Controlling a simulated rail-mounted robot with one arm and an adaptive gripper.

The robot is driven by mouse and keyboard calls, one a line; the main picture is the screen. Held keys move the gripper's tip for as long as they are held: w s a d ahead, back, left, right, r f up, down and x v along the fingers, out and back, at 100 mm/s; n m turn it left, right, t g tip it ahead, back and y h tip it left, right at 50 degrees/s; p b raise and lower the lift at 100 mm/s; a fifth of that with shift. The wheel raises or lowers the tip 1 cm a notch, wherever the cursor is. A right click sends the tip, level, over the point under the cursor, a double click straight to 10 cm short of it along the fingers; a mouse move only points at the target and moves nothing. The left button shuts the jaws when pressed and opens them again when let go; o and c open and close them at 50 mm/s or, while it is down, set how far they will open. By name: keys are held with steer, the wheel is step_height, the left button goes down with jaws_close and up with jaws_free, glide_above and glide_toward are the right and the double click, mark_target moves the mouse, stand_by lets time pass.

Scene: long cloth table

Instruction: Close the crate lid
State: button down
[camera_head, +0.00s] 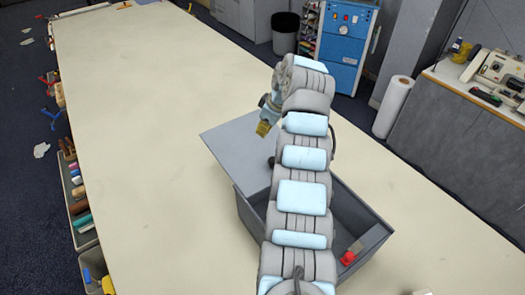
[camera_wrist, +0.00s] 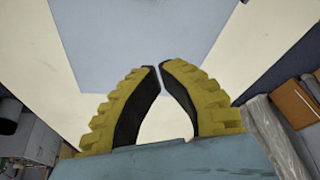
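The crate (camera_head: 370,246) is a dark grey open box on the cream table, partly hidden behind my arm. Its flat blue-grey lid (camera_head: 232,150) is open and extends from the crate's far left side out over the table. The lid also fills the upper middle of the wrist view (camera_wrist: 150,30). My gripper (camera_head: 263,129) has yellow fingers and is over the lid's far part in the head view; I cannot tell whether it touches. In the wrist view the gripper's fingertips (camera_wrist: 159,67) nearly meet, with nothing between them. The hinge side is mostly hidden by my arm.
A red item (camera_head: 347,258) lies inside the crate near its right end. The long table (camera_head: 140,130) is clear to the left and beyond. Bins of tools (camera_head: 79,205) line its left edge. A blue cabinet (camera_head: 345,45) and a white roll (camera_head: 393,107) stand beyond its right edge.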

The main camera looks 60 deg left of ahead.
steer(key=p, duration=0.3)
glide_toward(261, 160)
steer(key=s+a+f, duration=0.2)
steer(key=a+f, duration=0.1)
steer(key=s+a+f, duration=0.1)
steer(key=a, duration=0.1)
steer(key=shift+s+f, duration=0.2)
steer(key=shift+s, duration=0.1)
steer(key=shift+w+d+p, duration=0.75)
steer(key=shift+w+d, duration=0.25)
steer(key=shift+d, duration=0.15)
steer(key=shift+w+d+f, duration=0.25)
steer(key=shift+d, duration=0.2)
